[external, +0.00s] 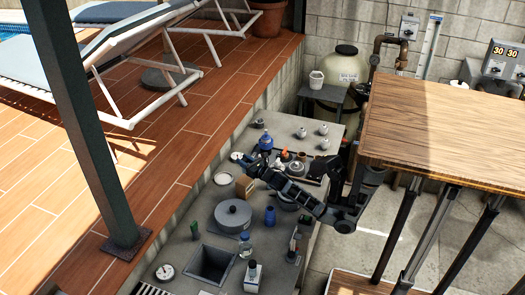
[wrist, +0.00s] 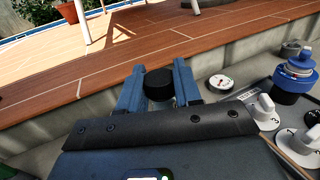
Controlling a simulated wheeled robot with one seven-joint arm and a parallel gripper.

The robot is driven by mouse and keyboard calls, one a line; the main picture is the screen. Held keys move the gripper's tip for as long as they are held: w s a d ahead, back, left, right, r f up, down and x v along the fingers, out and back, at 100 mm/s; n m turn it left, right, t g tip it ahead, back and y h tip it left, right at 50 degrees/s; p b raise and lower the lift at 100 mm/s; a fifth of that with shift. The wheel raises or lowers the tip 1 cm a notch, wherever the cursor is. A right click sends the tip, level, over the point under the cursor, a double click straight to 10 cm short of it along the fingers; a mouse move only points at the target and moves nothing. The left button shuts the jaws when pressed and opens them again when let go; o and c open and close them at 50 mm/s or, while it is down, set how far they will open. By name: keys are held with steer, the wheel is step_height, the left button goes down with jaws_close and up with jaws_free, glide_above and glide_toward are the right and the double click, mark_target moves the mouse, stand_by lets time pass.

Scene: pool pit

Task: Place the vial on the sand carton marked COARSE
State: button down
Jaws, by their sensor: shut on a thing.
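In the wrist view my gripper (wrist: 159,80) is closed around a small vial with a black cap (wrist: 159,84). The vial's clear lower body shows between the two blue fingers. In the external view my gripper (external: 240,158) is over the left side of the grey counter, and the vial is too small there to make out clearly. A small tan box (external: 245,187) stands on the counter just below my gripper in the picture. It may be a sand carton, but no marking can be read. No carton shows in the wrist view.
The grey counter (external: 190,232) holds a round grey lid (external: 233,214), a square opening (external: 211,262), several bottles and a blue-topped container (external: 265,142). A round gauge (wrist: 220,83) and white knobs (wrist: 264,112) lie right of my gripper. A raised wooden deck (external: 140,115) borders the counter.

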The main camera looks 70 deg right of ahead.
steer(key=shift+a+f+b, duration=0.1)
steer(key=shift+f+b, duration=0.2)
steer(key=shift+f, duration=1.75)
steer(key=shift+f, duration=0.1)
steer(key=c, duration=0.8)
jaws_free()
steer(key=shift+b+v, duration=0.8)
steer(key=shift+v, duration=5.15)
steer(key=shift+o, duration=0.5)
